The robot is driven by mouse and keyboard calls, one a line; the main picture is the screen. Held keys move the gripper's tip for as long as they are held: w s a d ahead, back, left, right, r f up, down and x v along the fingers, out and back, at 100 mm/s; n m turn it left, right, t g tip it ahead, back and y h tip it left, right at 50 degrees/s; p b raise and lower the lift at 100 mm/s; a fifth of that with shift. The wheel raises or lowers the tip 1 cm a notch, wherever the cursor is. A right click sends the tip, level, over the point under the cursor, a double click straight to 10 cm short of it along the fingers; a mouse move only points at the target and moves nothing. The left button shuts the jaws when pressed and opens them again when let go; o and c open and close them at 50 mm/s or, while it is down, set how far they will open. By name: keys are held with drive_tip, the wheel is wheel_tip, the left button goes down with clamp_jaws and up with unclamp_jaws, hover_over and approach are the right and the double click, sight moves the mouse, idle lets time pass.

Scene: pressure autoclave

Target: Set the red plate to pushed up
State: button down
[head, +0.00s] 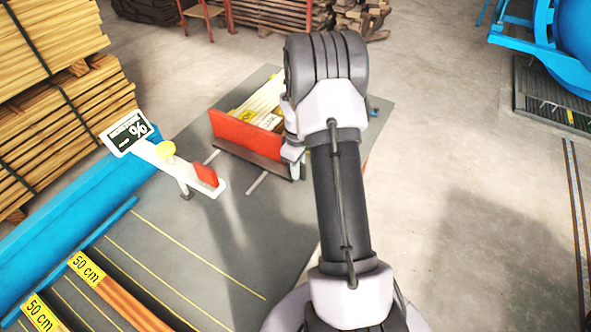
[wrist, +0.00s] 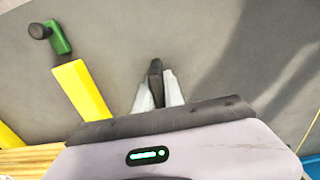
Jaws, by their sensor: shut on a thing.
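A large red plate (head: 247,132) stands upright along the front of a low box in the head view. A dark bar (head: 256,162) runs along its foot. A smaller red plate (head: 205,174) sits on a white arm to the left. My gripper (head: 293,168) is at the right end of the large plate and bar, partly hidden by my arm. In the wrist view my gripper (wrist: 156,88) is shut on a thin dark piece (wrist: 155,70). I cannot tell whether this piece belongs to the red plate.
The wrist view shows a yellow bar (wrist: 81,88) and a green part (wrist: 59,38) left of my fingers. Stacked planks (head: 55,130) stand at left.

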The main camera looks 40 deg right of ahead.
drive_tip(key=c, duration=1.4)
unclamp_jaws()
drive_tip(key=shift+c, duration=0.2)
wheel_tip(320, 180, up, 18)
drive_tip(key=p, duration=0.6)
drive_tip(key=shift+f, duration=0.25)
drive_tip(key=shift+a, duration=0.1)
